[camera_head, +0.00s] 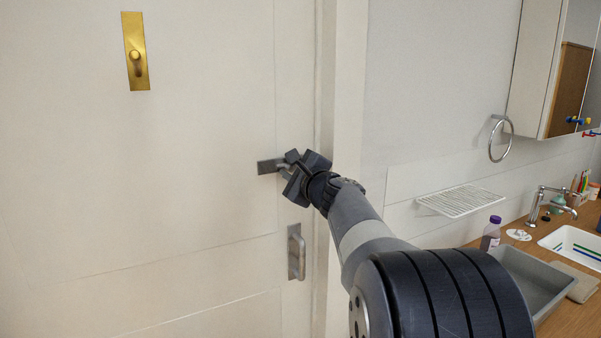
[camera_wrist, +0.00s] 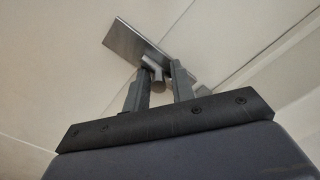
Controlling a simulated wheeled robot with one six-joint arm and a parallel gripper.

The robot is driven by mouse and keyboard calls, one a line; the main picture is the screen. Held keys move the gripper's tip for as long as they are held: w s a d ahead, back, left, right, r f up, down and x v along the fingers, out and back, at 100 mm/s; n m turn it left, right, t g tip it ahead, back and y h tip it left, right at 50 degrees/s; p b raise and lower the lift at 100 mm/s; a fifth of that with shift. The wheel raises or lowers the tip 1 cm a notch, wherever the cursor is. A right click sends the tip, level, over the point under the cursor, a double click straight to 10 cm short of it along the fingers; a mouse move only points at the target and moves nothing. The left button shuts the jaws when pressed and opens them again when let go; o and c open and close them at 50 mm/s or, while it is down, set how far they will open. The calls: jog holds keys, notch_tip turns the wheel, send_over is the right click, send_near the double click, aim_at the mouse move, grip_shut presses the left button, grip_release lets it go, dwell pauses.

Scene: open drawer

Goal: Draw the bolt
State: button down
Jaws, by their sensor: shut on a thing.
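The bolt (camera_head: 268,166) is a small grey metal piece on the white door, near the door's right edge and above the pull handle. In the wrist view it shows as a flat metal plate (camera_wrist: 137,42) with a round knob (camera_wrist: 158,84) sticking out. My gripper (camera_head: 289,166) is at the bolt's right part, shut on the knob. In the wrist view my gripper's two fingers (camera_wrist: 158,83) stand on either side of the knob. The gripper hides part of the bolt in the head view.
A silver pull handle (camera_head: 297,252) is below the bolt, and a brass plate with a knob (camera_head: 136,52) is at upper left. To the right are a wall ring (camera_head: 500,138), a white rack (camera_head: 461,200), a purple-capped bottle (camera_head: 491,234) and a grey tray (camera_head: 535,280) on a wooden counter.

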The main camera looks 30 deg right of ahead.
jog(key=shift+a+f, duration=0.2)
jog(key=shift+a, duration=0.25)
jog(key=shift+d, duration=0.1)
jog(key=c, duration=1.7)
grip_release()
jog(key=shift+o, duration=1.1)
jog(key=shift+a, duration=0.2)
jog(key=shift+r, duration=0.1)
jog(key=shift+d, duration=0.1)
jog(key=s+b, duration=0.1)
jog(key=s, duration=1)
jog(key=shift+d+b, duration=0.15)
jog(key=shift+b, duration=0.2)
jog(key=shift+w, duration=0.1)
